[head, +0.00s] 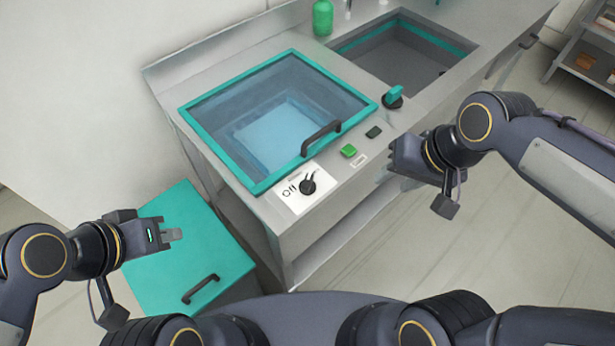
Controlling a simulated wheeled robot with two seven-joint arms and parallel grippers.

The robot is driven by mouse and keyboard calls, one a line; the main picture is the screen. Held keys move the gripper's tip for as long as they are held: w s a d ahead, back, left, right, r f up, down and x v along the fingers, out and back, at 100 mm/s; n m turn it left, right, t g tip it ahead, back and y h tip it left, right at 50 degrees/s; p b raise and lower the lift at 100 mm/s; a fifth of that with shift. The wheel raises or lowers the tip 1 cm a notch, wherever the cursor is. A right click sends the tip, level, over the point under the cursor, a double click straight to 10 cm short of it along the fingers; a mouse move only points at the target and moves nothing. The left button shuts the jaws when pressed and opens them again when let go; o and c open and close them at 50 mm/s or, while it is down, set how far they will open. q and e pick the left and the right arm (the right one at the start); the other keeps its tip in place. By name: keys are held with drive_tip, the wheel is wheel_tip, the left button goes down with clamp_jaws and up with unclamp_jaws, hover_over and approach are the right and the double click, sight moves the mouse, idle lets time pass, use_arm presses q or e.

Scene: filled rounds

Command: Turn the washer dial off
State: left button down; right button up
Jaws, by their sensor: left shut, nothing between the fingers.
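The washer (262,186) has a teal-framed glass lid that is down. Its black dial (308,186) sits on a white label plate (295,202) at the front left of the top. The dial's pointer end is turned up and to the right, away from the "Off" mark on its left. My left gripper (174,235) is shut and empty, left of and apart from the dial, above a teal-lidded box. My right gripper (394,158) is right of the dial, by the counter's front edge, apart from the dial. Its finger opening is not clear.
A black handle (321,138) stands up from the lid near the dial. A green button (348,151) and a dark button (373,132) lie to the right. A teal lever (393,97) stands by the sink (400,62). The teal-lidded box (215,265) stands at the left.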

drive_tip(key=w+a+f+m+g+h, duration=0.1)
drive_tip(key=w+a+f+g+h, duration=0.15)
drive_tip(key=w+a, duration=0.55)
hover_over(307, 182)
drive_tip(key=shift+m+h, duration=0.4)
drive_tip(key=shift+h, duration=0.05)
wheel_tip(307, 182, down, 4)
drive_tip(key=shift+f, duration=0.1)
drive_tip(key=shift+f+p, duration=0.7)
drive_tip(key=shift+f, duration=3.2)
clamp_jaws()
